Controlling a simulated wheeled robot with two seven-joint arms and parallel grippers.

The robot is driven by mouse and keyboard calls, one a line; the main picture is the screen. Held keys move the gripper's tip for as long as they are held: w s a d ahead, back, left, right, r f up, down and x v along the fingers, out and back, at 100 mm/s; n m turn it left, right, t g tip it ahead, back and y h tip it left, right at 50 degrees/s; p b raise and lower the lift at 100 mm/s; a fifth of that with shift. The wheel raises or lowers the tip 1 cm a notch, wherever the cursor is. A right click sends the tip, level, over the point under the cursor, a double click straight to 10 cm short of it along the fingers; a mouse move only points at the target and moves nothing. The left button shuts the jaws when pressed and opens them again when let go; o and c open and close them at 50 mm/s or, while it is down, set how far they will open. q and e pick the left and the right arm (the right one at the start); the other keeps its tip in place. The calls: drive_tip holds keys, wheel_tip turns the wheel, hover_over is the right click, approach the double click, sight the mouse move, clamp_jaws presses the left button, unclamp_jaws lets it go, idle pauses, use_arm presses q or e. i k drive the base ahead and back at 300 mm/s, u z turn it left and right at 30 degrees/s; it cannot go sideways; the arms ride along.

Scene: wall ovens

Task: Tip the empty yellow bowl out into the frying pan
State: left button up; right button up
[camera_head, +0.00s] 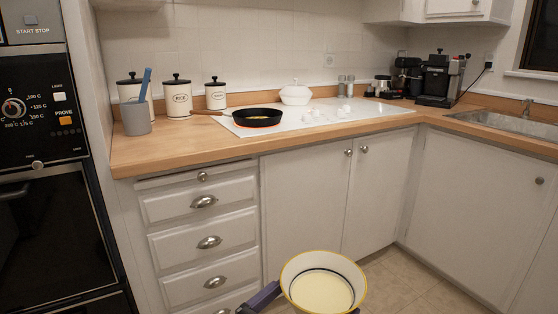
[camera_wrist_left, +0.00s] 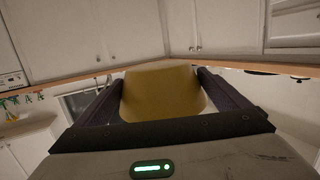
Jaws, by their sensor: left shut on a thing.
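The yellow bowl (camera_head: 322,284) is at the bottom of the head view, low in front of the cabinets. It has a yellow rim, a pale cream inside and a dark ring, and I see no loose contents. My left gripper (camera_wrist_left: 160,78) is shut on it, with dark fingers on either side of its yellow outside (camera_wrist_left: 160,95) in the left wrist view. The black frying pan (camera_head: 258,117) sits on the white hob with its brown handle to the left, well beyond the bowl. Its underside edge looks orange-red. My right gripper is not in view.
A grey cup with a blue utensil (camera_head: 135,118) and several white canisters (camera_head: 177,97) stand left of the pan. A white lidded pot (camera_head: 295,94) is behind it. The wooden counter edge (camera_head: 190,155) and drawers lie between bowl and pan. A coffee machine (camera_head: 440,78) stands right.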

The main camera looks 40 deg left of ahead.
sight(250, 117)
drive_tip(key=z, duration=0.2)
drive_tip(key=i, duration=1.55)
drive_tip(key=u, duration=0.85)
